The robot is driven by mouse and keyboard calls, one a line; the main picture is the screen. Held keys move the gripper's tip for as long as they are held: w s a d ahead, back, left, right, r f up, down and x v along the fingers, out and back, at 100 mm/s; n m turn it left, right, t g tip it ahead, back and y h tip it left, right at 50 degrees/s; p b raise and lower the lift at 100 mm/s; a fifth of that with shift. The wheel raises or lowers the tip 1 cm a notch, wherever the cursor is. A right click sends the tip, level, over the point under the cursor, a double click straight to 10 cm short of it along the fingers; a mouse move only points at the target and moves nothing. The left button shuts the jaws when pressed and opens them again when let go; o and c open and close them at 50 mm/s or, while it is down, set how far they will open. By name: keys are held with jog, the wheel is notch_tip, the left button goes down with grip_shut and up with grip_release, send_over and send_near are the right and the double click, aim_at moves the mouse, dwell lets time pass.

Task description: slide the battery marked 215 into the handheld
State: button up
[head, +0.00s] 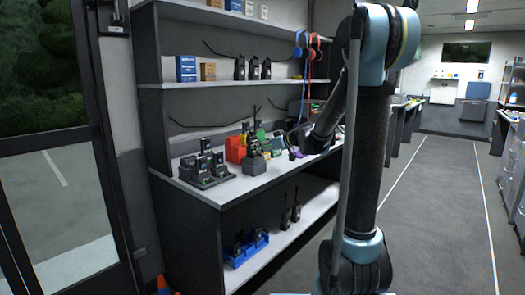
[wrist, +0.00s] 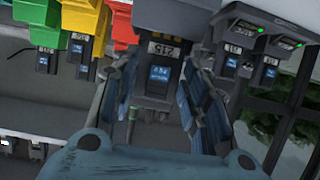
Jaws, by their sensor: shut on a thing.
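In the wrist view, the battery marked 215 (wrist: 156,82) is a dark block with a pale label, its number upside down, and a small blue label. My gripper (wrist: 160,100) is shut on it, one blue-padded finger on each side. The battery's far end meets a grey block-shaped holder (wrist: 175,17); I cannot tell how deep it sits in it. In the head view my gripper (head: 294,141) is over the bench, small and partly hidden by my arm; the battery cannot be made out there. Which unit is the handheld for it is not clear.
Green (wrist: 38,22), yellow (wrist: 82,17) and red (wrist: 125,22) holders with dark batteries stand beside it. Dark charger units (wrist: 240,40) with green lights are on the other side. The bench (head: 225,188) carries a charger bank (head: 205,168); shelves rise behind. The aisle floor (head: 435,200) is clear.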

jog(key=o, duration=1.2)
jog(key=v, duration=1.2)
jog(key=shift+f, duration=0.1)
jog(key=s+d+f+m+g+h, duration=0.2)
jog(key=s+d+f, duration=0.3)
jog(key=s, duration=0.6)
jog(key=s+d+f+m+g+h, duration=0.2)
jog(key=s+d+f+m+h, duration=0.3)
jog(key=s+f, duration=0.4)
jog(key=s+d+f+m+g+h, duration=0.2)
jog(key=s+d+f, duration=0.3)
jog(key=s, duration=0.9)
jog(key=shift+d+f+m+h, duration=0.15)
jog(key=shift+f+m+h, duration=0.25)
jog(key=shift+f, duration=0.2)
jog(key=shift+d+f+m+h, duration=0.2)
jog(key=shift+f+m+h, duration=0.1)
jog(key=shift+f+h, duration=0.25)
